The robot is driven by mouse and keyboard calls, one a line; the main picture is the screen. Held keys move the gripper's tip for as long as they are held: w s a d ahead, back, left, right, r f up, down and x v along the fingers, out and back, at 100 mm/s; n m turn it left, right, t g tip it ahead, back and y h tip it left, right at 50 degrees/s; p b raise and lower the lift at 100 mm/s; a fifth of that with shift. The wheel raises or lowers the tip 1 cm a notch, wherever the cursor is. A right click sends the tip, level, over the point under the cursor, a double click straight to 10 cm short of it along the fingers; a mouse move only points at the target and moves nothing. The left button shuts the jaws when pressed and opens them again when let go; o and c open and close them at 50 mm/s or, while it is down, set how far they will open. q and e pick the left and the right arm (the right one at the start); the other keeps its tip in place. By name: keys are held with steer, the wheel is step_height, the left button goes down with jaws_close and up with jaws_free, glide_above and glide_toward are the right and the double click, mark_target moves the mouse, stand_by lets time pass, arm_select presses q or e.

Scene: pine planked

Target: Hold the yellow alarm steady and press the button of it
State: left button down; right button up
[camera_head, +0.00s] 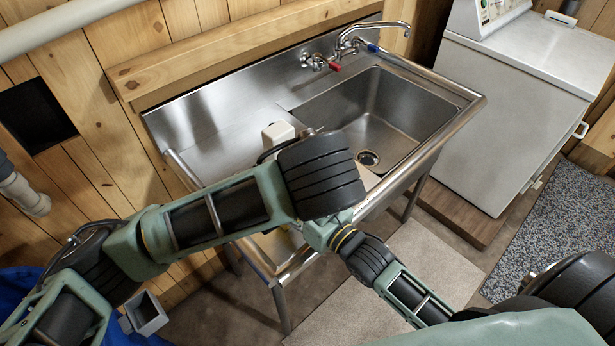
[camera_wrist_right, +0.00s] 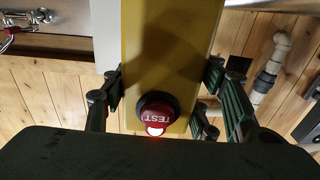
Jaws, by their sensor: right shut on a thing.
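The yellow alarm (camera_wrist_right: 140,60) fills the middle of the right wrist view. Its round red button (camera_wrist_right: 156,118), marked TEST and set in a dark ring, faces the camera near the alarm's end. A bright glow shows at the button's lower edge. My right gripper (camera_wrist_right: 160,88) has its fingers on both sides of the alarm and is shut on it. Nothing is seen touching the button. My left gripper is hidden behind my left arm there.
A steel sink (camera_head: 370,110) with a drainboard (camera_head: 215,125) stands against the pine wall, with a tap (camera_head: 355,38) at its back. A white cabinet (camera_head: 515,105) stands on the right. A small cream object (camera_head: 277,134) shows behind my left arm. Pale floor mat (camera_head: 350,300) lies in front.

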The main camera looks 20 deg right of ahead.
steer(key=o, duration=1.3)
